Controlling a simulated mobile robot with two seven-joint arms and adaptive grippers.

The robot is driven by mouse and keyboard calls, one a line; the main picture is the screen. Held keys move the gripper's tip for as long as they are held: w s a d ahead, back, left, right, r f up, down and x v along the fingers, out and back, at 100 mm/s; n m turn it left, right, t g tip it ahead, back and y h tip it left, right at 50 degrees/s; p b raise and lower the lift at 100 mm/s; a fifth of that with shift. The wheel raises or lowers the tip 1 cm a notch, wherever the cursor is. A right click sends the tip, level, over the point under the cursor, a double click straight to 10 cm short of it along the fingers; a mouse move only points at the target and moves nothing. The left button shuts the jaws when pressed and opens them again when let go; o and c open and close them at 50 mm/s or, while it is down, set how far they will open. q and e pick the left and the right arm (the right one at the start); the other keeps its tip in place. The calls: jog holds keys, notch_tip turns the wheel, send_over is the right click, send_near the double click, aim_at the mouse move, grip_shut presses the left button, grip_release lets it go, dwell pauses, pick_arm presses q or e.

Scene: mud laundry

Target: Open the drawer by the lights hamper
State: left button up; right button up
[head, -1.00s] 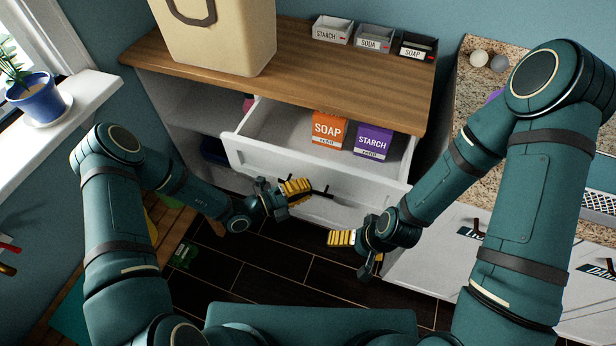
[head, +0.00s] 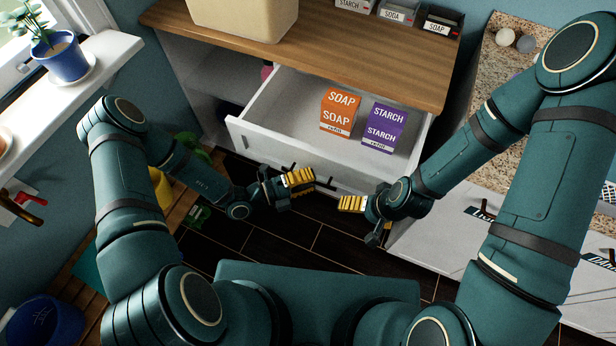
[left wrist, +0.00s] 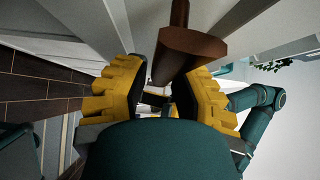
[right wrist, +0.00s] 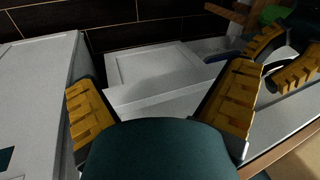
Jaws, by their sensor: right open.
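The white drawer (head: 245,133) under the wooden counter is pulled out, showing its interior. An orange soap box (head: 338,112) and a purple starch box (head: 383,127) stand inside it. My left gripper (head: 300,181) is at the drawer's front. In the left wrist view a dark brown handle (left wrist: 188,55) shows between and in front of its yellow fingers; I cannot tell whether they press on it. My right gripper (head: 352,203) is open and empty, right of the left one. A tan hamper (head: 245,18) stands on the counter; no label on it shows.
Labelled bins (head: 397,13) stand at the counter's back right. White cabinets (head: 450,240) with a granite top (head: 500,80) are on the right. A windowsill with a potted plant (head: 62,58) and a wooden bench (head: 150,245) are on the left. Dark floor (head: 330,240) lies below the grippers.

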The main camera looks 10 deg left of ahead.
pick_arm(q)
jog(key=shift+o, duration=0.8)
jog(key=shift+a, duration=0.1)
jog(key=shift+a, duration=0.15)
jog(key=v, duration=1.1)
jog(key=shift+s+a, duration=0.2)
jog(key=shift+a, duration=0.05)
